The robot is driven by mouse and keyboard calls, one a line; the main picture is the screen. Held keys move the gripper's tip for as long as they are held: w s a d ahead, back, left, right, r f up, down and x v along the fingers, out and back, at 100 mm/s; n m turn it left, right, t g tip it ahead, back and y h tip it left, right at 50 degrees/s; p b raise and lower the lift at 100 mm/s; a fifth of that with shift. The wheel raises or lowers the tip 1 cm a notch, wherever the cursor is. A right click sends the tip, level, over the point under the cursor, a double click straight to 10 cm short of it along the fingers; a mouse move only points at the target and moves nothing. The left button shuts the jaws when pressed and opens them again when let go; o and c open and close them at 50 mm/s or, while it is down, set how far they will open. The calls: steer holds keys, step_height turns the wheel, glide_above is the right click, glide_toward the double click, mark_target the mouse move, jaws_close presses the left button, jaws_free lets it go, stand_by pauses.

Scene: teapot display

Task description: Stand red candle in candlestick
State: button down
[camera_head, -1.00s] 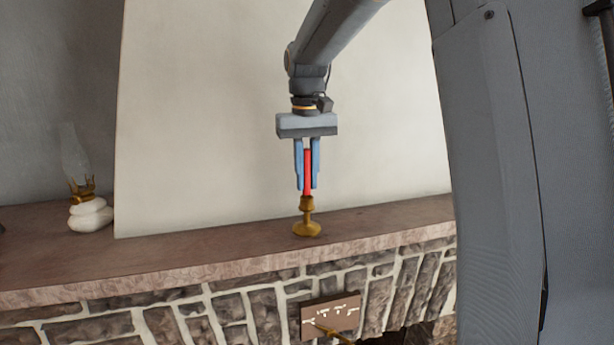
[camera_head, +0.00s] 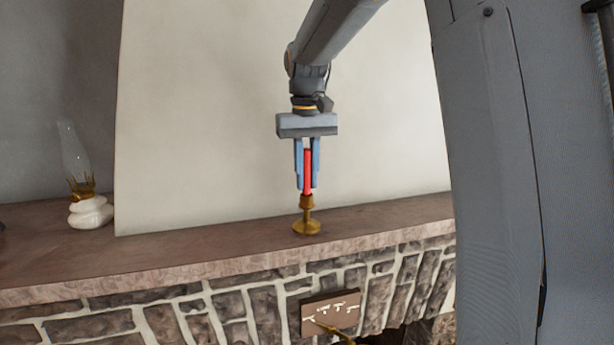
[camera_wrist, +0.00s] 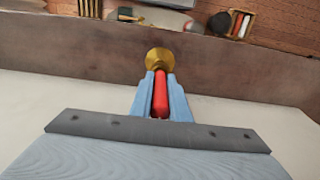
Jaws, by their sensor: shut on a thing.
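The red candle (camera_head: 307,172) is upright between the blue fingers of my gripper (camera_head: 307,180), which is shut on it. The brass candlestick (camera_head: 306,222) stands upright on the mantel shelf, directly below the candle. The candle's lower end meets the candlestick's cup in the head view; how deep it sits inside cannot be told. In the wrist view the candle (camera_wrist: 160,95) lies between the fingers, with the brass candlestick (camera_wrist: 159,58) just beyond its end.
The mantel shelf (camera_head: 180,250) is clear on both sides of the candlestick. A glass oil lamp with a white base (camera_head: 90,212) stands at the left. A pale panel (camera_head: 200,120) rises behind. A brown plaque (camera_head: 330,314) is on the stone front below.

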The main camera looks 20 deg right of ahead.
steer(key=shift+f, duration=0.85)
stand_by(0.4)
steer(key=shift+f, duration=0.2)
